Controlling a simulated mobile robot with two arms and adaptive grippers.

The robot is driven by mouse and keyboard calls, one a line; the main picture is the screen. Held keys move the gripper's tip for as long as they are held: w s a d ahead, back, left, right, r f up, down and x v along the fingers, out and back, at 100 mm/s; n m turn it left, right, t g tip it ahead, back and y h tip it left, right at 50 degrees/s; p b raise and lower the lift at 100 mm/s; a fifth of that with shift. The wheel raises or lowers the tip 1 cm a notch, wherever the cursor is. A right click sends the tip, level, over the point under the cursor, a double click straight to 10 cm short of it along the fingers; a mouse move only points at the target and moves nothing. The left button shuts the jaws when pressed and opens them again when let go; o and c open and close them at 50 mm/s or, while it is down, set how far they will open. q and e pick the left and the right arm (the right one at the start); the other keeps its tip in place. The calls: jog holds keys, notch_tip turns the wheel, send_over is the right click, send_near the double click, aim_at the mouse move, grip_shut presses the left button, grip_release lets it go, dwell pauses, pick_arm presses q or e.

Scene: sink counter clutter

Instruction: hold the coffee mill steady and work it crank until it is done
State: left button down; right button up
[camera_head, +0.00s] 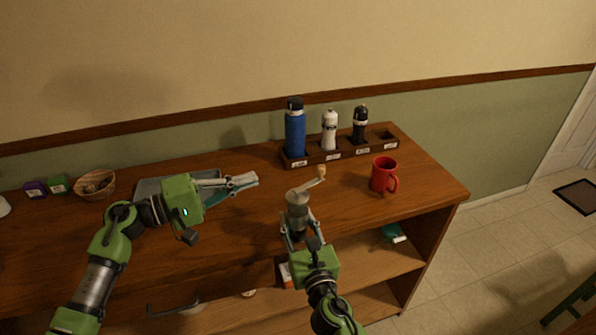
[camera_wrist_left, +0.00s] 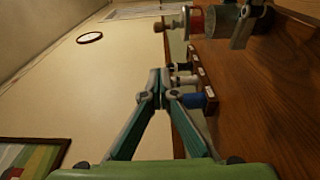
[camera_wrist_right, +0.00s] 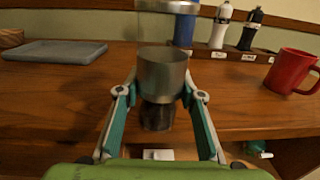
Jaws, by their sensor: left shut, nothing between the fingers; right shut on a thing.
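The coffee mill (camera_head: 297,199) is a grey metal cylinder near the counter's front edge. It looks upright; whether its base touches the wood is hidden. Its crank (camera_head: 307,185) slants up to the right and ends in a wooden knob (camera_head: 321,172). My right gripper (camera_head: 297,230) is shut around the mill's lower body, which fills the middle of the right wrist view (camera_wrist_right: 162,75). My left gripper (camera_head: 252,180) is shut and empty, left of the crank and apart from it. The mill lies sideways at the top of the left wrist view (camera_wrist_left: 198,20).
A wooden rack (camera_head: 345,153) at the back holds a blue bottle (camera_head: 295,132), a white mill (camera_head: 329,130) and a black mill (camera_head: 360,122). A red mug (camera_head: 384,175) stands to the right.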

pick_arm(q)
jog(key=s+d+x, duration=0.1)
jog(key=s+x, duration=0.1)
jog(key=x, duration=1)
jog(key=shift+d, duration=0.4)
jog(key=shift+s+d, duration=0.3)
jog(key=shift+d, duration=0.35)
pick_arm(e)
jog(key=shift+a, duration=0.1)
